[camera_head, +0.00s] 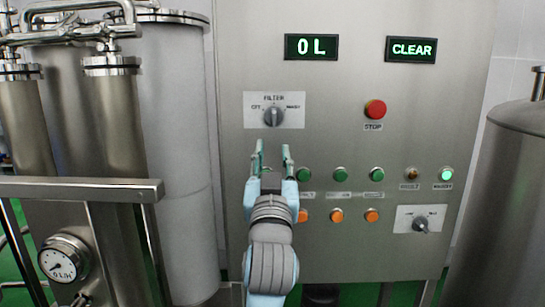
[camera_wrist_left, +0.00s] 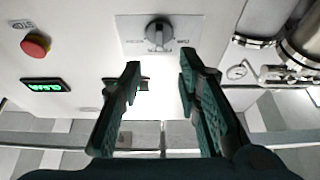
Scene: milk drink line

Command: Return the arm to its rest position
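My left gripper (camera_head: 273,149) is in front of the steel control panel (camera_head: 350,75), just below the FILTER knob (camera_head: 274,117). Its two fingers are apart with nothing between them. In the left wrist view the gripper (camera_wrist_left: 161,64) is open too, and the FILTER knob (camera_wrist_left: 158,32) stands beyond the fingertips, clear of them. The knob looks roughly upright between its two side labels. My left arm comes up from the bottom of the head view. My right gripper is not in view.
The panel has a red STOP button (camera_head: 375,109), several green and orange buttons, a second knob (camera_head: 420,225), and displays reading "0 L" (camera_head: 311,47) and "CLEAR" (camera_head: 410,49). Steel pipework and a gauge (camera_head: 64,258) stand left; a steel tank (camera_head: 515,190) stands right.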

